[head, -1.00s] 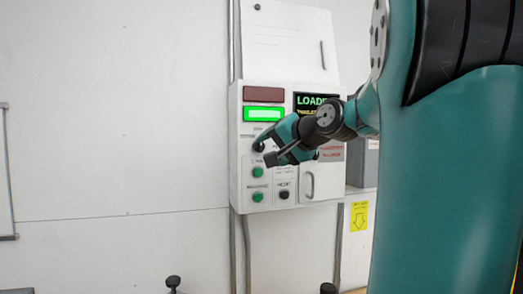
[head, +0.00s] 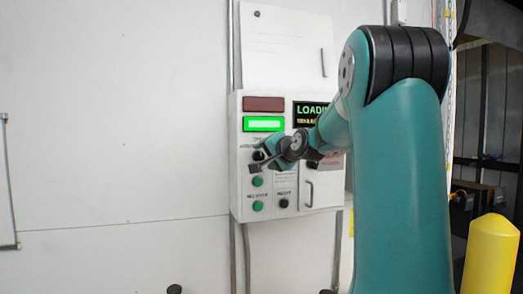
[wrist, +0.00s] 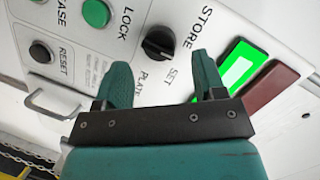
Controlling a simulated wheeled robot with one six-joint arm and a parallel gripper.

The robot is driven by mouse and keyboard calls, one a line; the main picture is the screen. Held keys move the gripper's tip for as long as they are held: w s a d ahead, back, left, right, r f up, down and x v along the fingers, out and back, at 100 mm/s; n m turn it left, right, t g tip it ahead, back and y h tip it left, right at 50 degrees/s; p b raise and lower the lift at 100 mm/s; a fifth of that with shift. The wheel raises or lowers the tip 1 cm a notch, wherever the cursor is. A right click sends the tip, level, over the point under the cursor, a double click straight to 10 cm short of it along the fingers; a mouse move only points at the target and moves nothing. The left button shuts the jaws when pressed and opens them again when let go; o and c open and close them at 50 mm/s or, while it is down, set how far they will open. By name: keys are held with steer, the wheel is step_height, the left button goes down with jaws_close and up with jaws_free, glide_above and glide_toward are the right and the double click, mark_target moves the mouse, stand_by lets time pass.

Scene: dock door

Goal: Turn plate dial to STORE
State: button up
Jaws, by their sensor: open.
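The plate dial (wrist: 158,42) is a black round knob on the white control panel (head: 240,190). In the head view my gripper (head: 257,161) is in front of the panel and partly hides the dial.
A lit green indicator (wrist: 240,66) and a dark red one (wrist: 270,90) sit beside the dial. Green buttons (head: 258,206), a black RESET button (wrist: 41,51) and a door handle (head: 309,193) are nearby. A yellow post (head: 490,255) stands at the right.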

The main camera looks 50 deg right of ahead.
mark_target(262, 156)
steer(key=shift+p+x, duration=0.4)
steer(key=shift+x, duration=1.3)
steer(key=c, duration=0.9)
